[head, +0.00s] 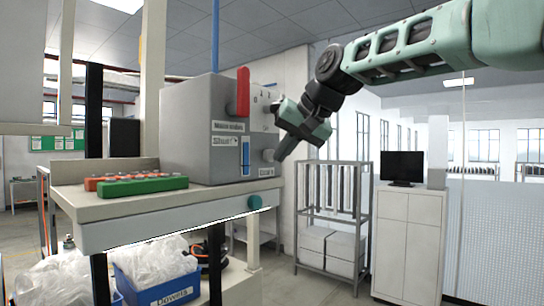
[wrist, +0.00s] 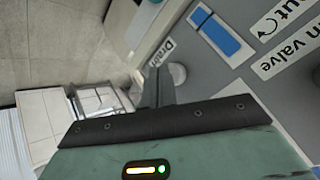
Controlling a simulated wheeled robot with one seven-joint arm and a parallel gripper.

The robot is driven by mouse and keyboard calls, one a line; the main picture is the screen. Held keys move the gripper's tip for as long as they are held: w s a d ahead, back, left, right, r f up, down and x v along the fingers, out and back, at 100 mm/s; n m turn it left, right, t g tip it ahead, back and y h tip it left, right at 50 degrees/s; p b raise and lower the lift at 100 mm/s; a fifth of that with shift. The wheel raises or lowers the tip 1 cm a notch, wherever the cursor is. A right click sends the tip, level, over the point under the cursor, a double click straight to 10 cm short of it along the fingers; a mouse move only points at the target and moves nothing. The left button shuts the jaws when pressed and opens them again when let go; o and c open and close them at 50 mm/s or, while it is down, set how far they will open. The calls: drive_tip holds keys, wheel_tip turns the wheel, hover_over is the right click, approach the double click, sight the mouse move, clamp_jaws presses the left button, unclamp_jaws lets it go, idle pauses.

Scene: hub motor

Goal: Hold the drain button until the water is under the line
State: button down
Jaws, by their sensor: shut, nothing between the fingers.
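A grey box (head: 205,130) stands on the bench and carries a narrow level window (head: 245,157).
A red lever (head: 243,92) stands upright on the box. A green block (head: 142,186) and an orange row of parts (head: 120,178) lie on the bench (head: 150,220). A blue "Dowels" bin (head: 172,290) sits below. A wire rack (head: 333,220) and white cabinet (head: 405,240) stand behind.

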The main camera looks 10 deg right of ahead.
drive_tip(key=shift+w+a+p, duration=0.3)
drive_tip(key=shift+w, duration=0.05)
idle(0.4)
idle(2.4)
drive_tip(key=shift+s+d+b, duration=0.55)
drive_tip(key=shift+s+b, duration=0.05)
drive_tip(key=shift+s, duration=0.15)
drive_tip(key=shift+s+d+b, duration=0.7)
drive_tip(key=shift+s+d, duration=0.05)
drive_tip(key=shift+s, duration=0.25)
drive_tip(key=shift+s+d+b, duration=0.7)
drive_tip(key=shift+s, duration=0.3)
